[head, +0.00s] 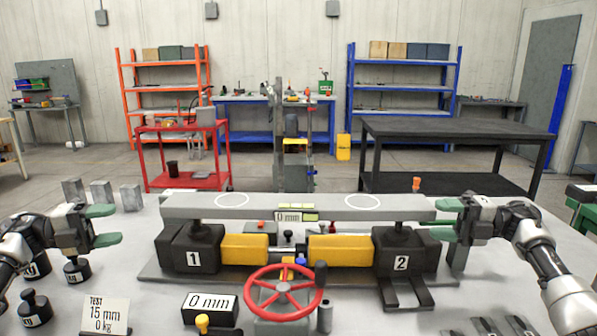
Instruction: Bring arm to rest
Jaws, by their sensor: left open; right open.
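A grey beam (300,207) lies level across two black screw jacks, jack 1 (192,252) on the left and jack 2 (404,255) on the right. Yellow sections of a shaft (340,249) run between the jacks. A red handwheel (283,293) stands in front of them. My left gripper (112,226) is open and empty, left of the beam's left end. My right gripper (447,218) is open at the beam's right end, its green fingers close to the beam; I cannot tell whether they touch it.
Black weights (76,271) stand by my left arm. A card (105,314) reads "TEST 15 mm 0 kg". A display (210,304) reads "0 mm". Grey blocks (131,197) stand at the back left of the grey table. A black fork-shaped piece (405,293) lies before jack 2.

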